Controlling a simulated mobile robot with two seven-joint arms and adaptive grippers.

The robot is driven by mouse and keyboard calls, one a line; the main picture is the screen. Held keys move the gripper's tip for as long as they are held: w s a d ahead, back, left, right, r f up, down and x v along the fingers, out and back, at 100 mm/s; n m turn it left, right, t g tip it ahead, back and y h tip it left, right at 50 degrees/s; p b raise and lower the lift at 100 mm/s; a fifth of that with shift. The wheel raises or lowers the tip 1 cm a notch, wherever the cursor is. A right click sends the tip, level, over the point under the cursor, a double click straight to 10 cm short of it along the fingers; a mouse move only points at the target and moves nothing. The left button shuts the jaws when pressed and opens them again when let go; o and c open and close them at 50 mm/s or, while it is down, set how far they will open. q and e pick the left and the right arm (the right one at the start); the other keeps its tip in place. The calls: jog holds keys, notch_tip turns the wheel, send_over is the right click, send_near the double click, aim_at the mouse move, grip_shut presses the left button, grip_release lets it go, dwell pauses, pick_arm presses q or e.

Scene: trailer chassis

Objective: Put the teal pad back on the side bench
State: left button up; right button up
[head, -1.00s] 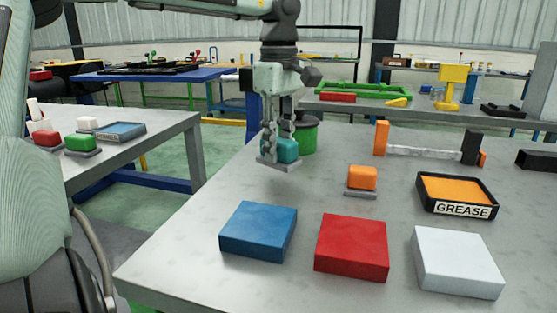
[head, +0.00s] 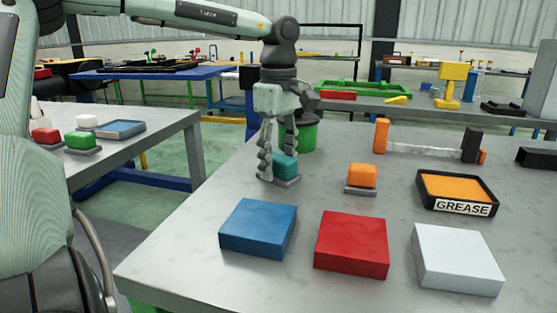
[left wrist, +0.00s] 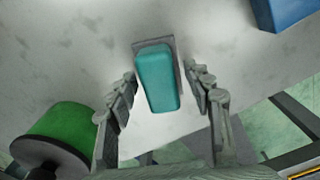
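The teal pad (head: 285,166), a block on a thin grey base, rests on the near grey table (head: 190,235) near its left edge. My left gripper (head: 278,170) comes down over it, open, with one finger on either side. In the left wrist view, the teal pad (left wrist: 157,80) lies between the open fingers (left wrist: 160,86), with a gap on both sides. The side bench (head: 150,147) stands at the left, across a floor gap, with a red pad (head: 46,136), a green pad (head: 82,139) and a blue-grey tray (head: 125,130). My right gripper is not in view.
A green round container (head: 306,137) stands close behind the gripper. Blue (head: 258,228), red (head: 351,244) and white (head: 456,259) blocks lie in front. An orange pad (head: 362,176) and grease tray (head: 457,191) are to the right.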

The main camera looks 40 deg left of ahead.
aim_at(278, 156)
pick_arm(q)
jog(key=shift+r, duration=0.1)
notch_tip(278, 156, up, 12)
jog(key=shift+p, duration=0.4)
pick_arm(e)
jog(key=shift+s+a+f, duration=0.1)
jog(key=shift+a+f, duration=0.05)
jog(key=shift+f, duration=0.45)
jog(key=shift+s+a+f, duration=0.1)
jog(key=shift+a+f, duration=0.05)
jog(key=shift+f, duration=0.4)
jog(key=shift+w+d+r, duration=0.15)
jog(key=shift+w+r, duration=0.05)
